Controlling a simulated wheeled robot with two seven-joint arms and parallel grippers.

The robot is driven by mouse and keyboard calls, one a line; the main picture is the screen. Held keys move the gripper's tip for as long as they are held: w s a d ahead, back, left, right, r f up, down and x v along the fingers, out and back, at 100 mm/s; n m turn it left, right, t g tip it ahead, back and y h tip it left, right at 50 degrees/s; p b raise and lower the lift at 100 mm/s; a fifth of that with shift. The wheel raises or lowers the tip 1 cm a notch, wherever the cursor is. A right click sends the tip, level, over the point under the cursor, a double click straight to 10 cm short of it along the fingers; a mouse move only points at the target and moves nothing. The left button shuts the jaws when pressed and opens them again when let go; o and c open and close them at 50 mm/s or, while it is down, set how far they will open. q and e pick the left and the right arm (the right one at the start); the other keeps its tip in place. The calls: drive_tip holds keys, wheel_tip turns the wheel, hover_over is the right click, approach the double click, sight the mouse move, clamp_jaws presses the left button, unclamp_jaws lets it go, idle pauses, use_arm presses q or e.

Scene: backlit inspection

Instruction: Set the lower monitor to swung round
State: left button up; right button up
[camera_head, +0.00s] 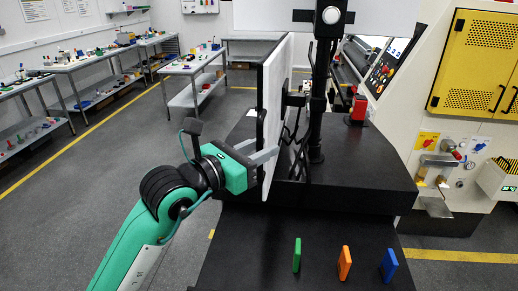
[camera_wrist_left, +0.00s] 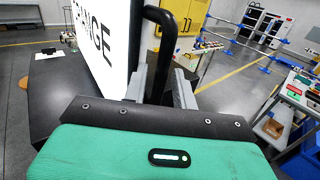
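The lower monitor (camera_head: 275,110) is a thin upright panel on a black post (camera_head: 318,90), turned nearly edge-on in the head view. In the left wrist view its bright screen (camera_wrist_left: 105,35) fills the upper left, with part of a word in black letters. A black bar handle (camera_wrist_left: 165,40) stands beside the screen's edge. My left gripper (camera_head: 270,155) is at the monitor's lower part. In the left wrist view its two grey fingers (camera_wrist_left: 160,88) lie on either side of the handle and look closed on it. My right gripper is in neither view.
An upper monitor (camera_head: 280,15) is on the same post. Green (camera_head: 297,254), orange (camera_head: 345,263) and blue (camera_head: 388,265) blocks stand on the black table's front. A machine with a yellow panel (camera_head: 480,62) is at right; workbenches (camera_head: 85,65) are at left.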

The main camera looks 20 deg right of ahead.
use_arm(q)
drive_tip(key=shift+a+f, duration=0.1)
drive_tip(key=shift+f, duration=0.1)
drive_tip(key=b+v, duration=0.5)
drive_tip(key=v, duration=0.8)
drive_tip(key=shift+s+a, duration=0.2)
drive_tip(key=shift+a, duration=0.1)
